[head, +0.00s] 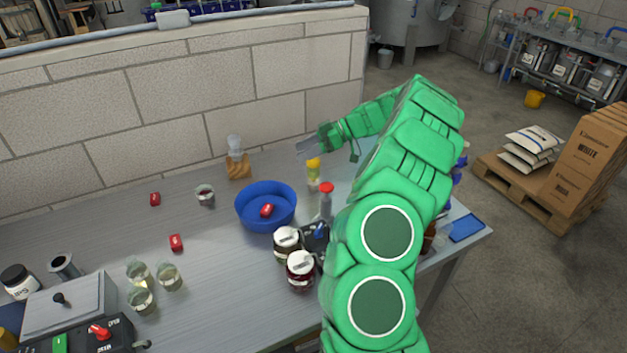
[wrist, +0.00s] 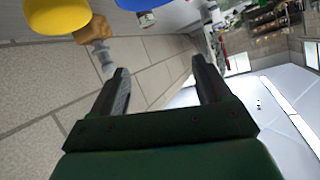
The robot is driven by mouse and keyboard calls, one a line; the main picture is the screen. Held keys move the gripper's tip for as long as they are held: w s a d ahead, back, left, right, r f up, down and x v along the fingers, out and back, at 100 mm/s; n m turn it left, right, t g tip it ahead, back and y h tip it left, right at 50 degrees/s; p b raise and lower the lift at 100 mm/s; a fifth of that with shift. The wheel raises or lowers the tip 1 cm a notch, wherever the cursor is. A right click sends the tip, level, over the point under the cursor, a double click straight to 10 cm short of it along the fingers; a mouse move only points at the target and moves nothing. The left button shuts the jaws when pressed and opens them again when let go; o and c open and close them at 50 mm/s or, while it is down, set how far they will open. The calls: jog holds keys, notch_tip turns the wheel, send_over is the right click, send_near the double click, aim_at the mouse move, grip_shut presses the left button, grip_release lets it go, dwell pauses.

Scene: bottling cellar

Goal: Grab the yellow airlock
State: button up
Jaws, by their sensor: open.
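The yellow airlock (head: 313,166) stands upright on the table, with a yellow top and a paler lower part, right of the blue bowl. In the wrist view a large yellow round shape (wrist: 57,14), which looks like its top, is cut off at the upper left corner. My gripper (head: 305,147) is just above and behind the airlock in the head view, its fingers pointing left. In the wrist view my gripper (wrist: 159,69) is open, with nothing between the fingers; the yellow top lies outside them.
A blue bowl (head: 282,191) holds a red piece. A red-capped bottle (head: 326,200) stands in front of the airlock. A wooden block (head: 239,168) with a clear piece stands behind left, near the block wall (head: 180,95). Jars stand in front. The table's left middle has free room.

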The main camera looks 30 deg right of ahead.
jog(key=t, duration=0.2)
send_near(309, 168)
jog(key=w+a, duration=0.2)
jog(key=shift+n, duration=0.5)
jog(key=shift+w+a+f, duration=0.55)
jog(key=shift+a+f, duration=0.25)
jog(key=shift+a, duration=0.2)
jog(key=shift+w+a+f, duration=0.55)
jog(key=shift+a+f, duration=0.25)
jog(key=shift+a, duration=0.2)
jog(key=shift+w+a+f, duration=0.55)
jog(key=shift+a+f, duration=0.3)
jog(key=shift+a, duration=0.15)
jog(key=c, duration=1)
jog(key=shift+c, duration=0.2)
